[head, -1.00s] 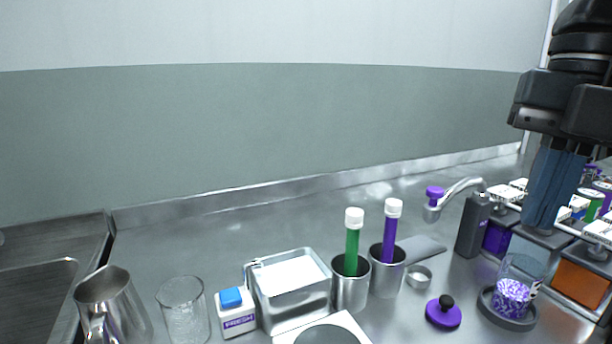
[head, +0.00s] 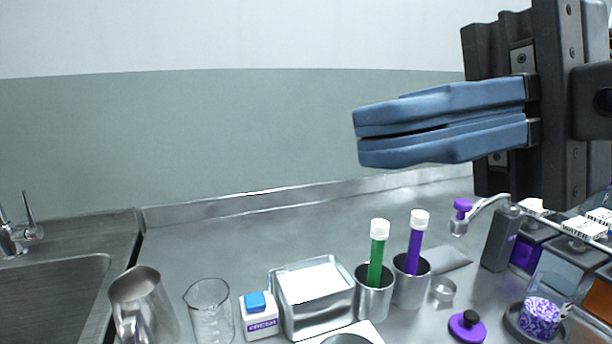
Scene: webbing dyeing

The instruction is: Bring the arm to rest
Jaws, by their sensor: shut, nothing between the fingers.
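My gripper (head: 358,138) is in the upper right of the head view, raised well above the counter. Its two blue fingers point left and lie together with only a thin dark line between them. They hold nothing. The gripper is apart from everything on the counter, and the wall is behind it.
On the steel counter (head: 235,232) stand a metal pitcher (head: 146,305), a glass beaker (head: 210,312), a metal tray (head: 312,300), two cups with a green tube (head: 377,258) and a purple tube (head: 415,250), and a beaker of purple pieces (head: 540,315). A sink (head: 50,295) is at left.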

